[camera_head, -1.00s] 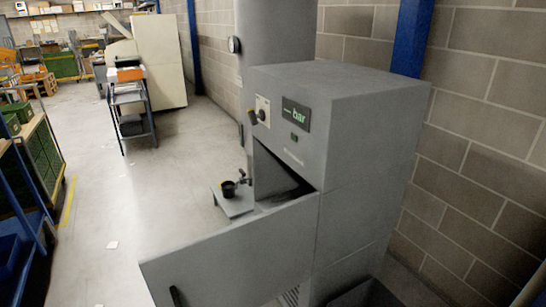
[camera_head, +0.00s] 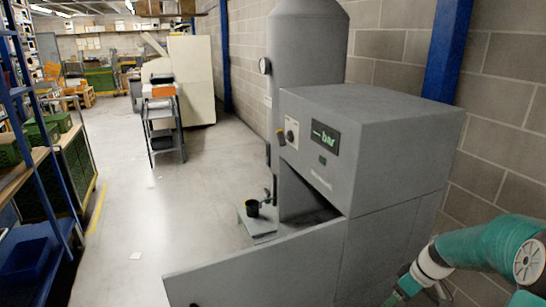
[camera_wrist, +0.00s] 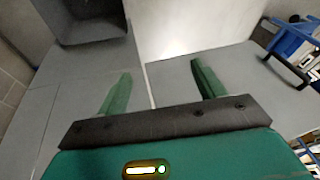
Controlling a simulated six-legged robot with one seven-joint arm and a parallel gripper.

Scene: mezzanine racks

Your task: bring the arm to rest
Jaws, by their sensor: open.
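My gripper (camera_wrist: 160,84) shows in the wrist view with its two green fingers spread wide apart. Nothing is between them, and they point toward grey panels and pale floor. In the head view my teal and white arm reaches in at the lower right, in front of the block wall.
A grey machine (camera_head: 385,140) with a display stands close by, its grey door (camera_head: 265,265) swung open. A small black cup (camera_head: 253,207) sits on its side ledge. Blue racking (camera_head: 45,130) lines the left. A cart (camera_head: 163,125) stands farther back.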

